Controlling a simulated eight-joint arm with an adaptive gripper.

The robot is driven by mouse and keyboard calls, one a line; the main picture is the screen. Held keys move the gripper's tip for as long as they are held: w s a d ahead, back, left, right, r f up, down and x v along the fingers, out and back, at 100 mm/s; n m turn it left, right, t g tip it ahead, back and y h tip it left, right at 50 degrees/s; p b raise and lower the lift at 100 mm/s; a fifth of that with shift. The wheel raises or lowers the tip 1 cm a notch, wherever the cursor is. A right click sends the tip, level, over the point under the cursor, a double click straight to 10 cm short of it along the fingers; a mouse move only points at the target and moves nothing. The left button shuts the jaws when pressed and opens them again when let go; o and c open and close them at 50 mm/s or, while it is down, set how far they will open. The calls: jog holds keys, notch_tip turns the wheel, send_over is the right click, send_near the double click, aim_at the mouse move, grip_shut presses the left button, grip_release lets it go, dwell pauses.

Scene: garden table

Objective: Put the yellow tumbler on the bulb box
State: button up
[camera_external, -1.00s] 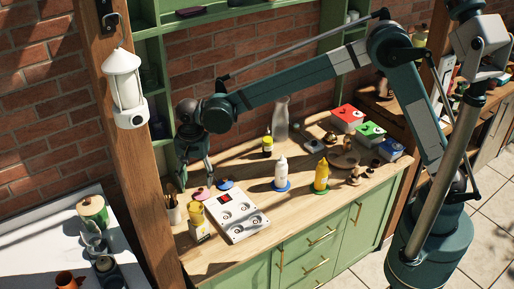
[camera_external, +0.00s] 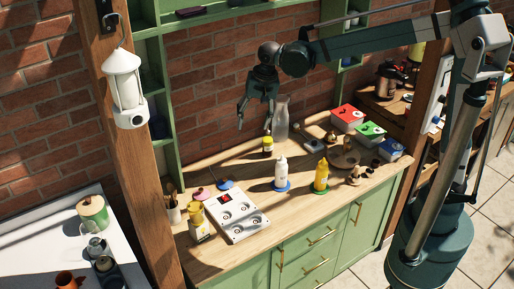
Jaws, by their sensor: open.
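The yellow tumbler (camera_external: 196,210) stands upright on top of the bulb box (camera_external: 201,232), a small white and yellow box near the front left of the wooden counter. The two touch, and the tumbler looks steady. My gripper (camera_external: 254,125) is open and empty. It hangs in the air above the back of the counter, well up and to the right of the tumbler, with its fingers pointing down.
A white panel with round dials (camera_external: 238,216) lies right of the box. A utensil cup (camera_external: 173,213) stands just left. A white bottle (camera_external: 281,172), a yellow bottle (camera_external: 321,176) and a glass carafe (camera_external: 281,118) stand further right. The front counter strip is mostly clear.

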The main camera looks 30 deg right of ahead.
jog(key=s+d+r+n+t, duration=0.1)
jog(key=s+d+r+n, duration=0.15)
jog(key=d, duration=1.15)
jog(key=s+d+f+n+t, duration=0.1)
jog(key=s+d+f+t, duration=0.1)
jog(key=s+d, duration=0.7)
jog(key=s+d+f+n+t+h, duration=0.1)
jog(key=s+d+f+n+t, duration=0.1)
jog(key=s+d, duration=0.8)
jog(key=d, duration=0.8)
jog(key=shift+s+d, duration=0.3)
jog(key=shift+d, duration=0.1)
jog(key=shift+f+n, duration=0.25)
jog(key=shift+f, duration=0.05)
notch_tip(320, 180, down, 10)
jog(key=b, duration=1)
jog(key=shift+b, duration=0.3)
jog(key=shift+f, duration=0.1)
